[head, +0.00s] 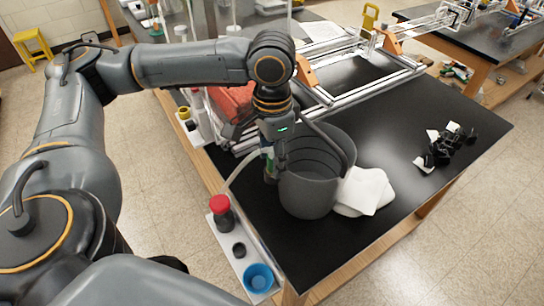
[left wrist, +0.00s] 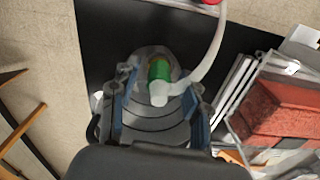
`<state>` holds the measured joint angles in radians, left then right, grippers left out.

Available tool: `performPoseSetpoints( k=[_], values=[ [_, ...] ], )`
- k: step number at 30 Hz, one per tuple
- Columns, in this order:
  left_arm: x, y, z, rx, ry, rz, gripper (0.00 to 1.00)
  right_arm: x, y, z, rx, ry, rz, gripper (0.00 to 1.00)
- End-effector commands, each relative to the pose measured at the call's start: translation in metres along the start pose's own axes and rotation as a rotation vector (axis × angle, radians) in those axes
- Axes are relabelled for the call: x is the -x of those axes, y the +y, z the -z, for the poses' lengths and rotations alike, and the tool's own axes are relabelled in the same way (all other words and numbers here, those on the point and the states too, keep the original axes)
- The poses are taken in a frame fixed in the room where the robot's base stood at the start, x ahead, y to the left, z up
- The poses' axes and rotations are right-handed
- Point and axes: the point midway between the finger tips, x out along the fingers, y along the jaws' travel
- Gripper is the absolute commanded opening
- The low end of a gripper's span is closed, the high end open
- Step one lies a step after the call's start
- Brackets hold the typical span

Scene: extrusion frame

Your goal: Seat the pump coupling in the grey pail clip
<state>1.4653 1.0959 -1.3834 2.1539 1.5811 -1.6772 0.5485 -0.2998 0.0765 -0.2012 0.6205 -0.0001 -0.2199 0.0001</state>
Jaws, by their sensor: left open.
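The grey pail (head: 308,190) stands on the black bench top near its front edge. The pump coupling (left wrist: 158,72) is green with a whitish elbow, and a pale hose runs from it to the red-capped bottle (head: 221,213). The coupling is at the pail's rim on the hose side. My left gripper (head: 272,170) is over that rim, pointing down. In the left wrist view its open fingers (left wrist: 161,102) stand on either side of the coupling, apart from it. The clip is not clearly visible, so I cannot tell whether the coupling sits in it. My right gripper is out of view.
White cloths (head: 364,192) lie right of the pail. Black and white pieces (head: 445,145) lie at right. The bench between is clear.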

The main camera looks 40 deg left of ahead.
Motion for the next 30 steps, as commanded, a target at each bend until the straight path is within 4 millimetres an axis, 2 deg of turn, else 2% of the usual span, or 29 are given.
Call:
performPoseSetpoints(
  k=[15,21,30],
  values=[
    [0.100,0.000,0.001,-0.001,0.005,0.000,0.47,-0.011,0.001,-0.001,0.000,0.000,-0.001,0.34],
    [0.117,0.000,0.000,0.000,0.002,0.000,0.47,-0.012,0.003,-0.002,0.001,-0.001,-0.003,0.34],
    [0.119,0.000,0.000,0.000,0.001,0.000,0.47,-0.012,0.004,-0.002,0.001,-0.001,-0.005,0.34]
  ],
)
